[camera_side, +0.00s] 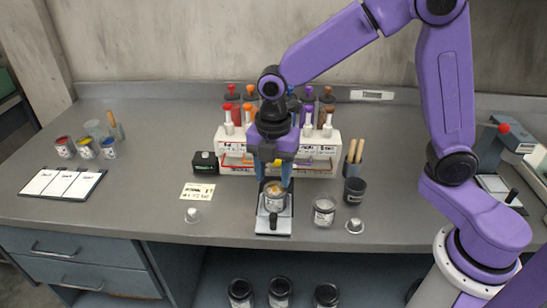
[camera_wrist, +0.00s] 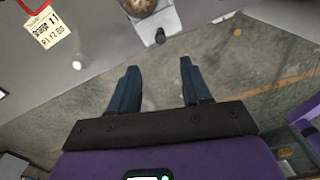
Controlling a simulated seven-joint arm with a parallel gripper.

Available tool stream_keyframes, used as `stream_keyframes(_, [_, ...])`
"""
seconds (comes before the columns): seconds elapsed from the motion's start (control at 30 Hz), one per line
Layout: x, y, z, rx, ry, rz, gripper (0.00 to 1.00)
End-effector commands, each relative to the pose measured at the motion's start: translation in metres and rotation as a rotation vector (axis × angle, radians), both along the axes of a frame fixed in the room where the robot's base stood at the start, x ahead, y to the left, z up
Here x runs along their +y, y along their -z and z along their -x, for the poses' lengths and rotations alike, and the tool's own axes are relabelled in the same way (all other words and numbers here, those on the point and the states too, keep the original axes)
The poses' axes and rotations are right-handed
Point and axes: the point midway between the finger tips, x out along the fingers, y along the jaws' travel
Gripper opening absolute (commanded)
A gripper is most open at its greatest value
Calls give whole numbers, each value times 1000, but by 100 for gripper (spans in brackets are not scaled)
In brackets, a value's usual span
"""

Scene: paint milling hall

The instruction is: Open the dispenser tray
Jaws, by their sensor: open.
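The dispenser (camera_side: 232,140) is a pale rack of bottles with coloured tops at the back of the counter. A pale, narrow tray (camera_side: 285,222) lies in front of it, with a dark knob (camera_side: 273,221) at its near end. A can (camera_side: 275,204) with tan contents stands on the tray. In the wrist view, the tray (camera_wrist: 166,18), knob (camera_wrist: 160,37) and part of the can (camera_wrist: 141,5) show at the top. My gripper (camera_side: 273,182) is open, pointing down, fingertips near the can's top in the side view. In the wrist view, the fingers (camera_wrist: 160,66) are empty and apart from the knob.
A glass jar (camera_side: 324,211), a small metal cup (camera_side: 354,226) and a dark cup (camera_side: 354,190) stand right of the tray. A label card (camera_side: 198,192) and another small cup (camera_side: 192,215) are left. The counter's front edge lies close by.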

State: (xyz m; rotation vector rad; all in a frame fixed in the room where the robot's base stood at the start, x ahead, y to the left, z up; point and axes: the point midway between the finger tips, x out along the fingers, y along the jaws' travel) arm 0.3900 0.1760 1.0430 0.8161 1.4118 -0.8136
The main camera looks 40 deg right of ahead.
Motion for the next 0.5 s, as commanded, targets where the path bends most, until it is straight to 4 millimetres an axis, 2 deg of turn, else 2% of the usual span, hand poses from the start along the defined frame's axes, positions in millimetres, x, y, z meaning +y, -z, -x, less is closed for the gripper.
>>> stream_keyframes(0.03, [0,-9,0,-4,1,-3,48])
stream_keyframes(0.2, [0,-28,0,-1,0,-1,48])
stream_keyframes(0.5, [0,-36,0,1,0,1,48])
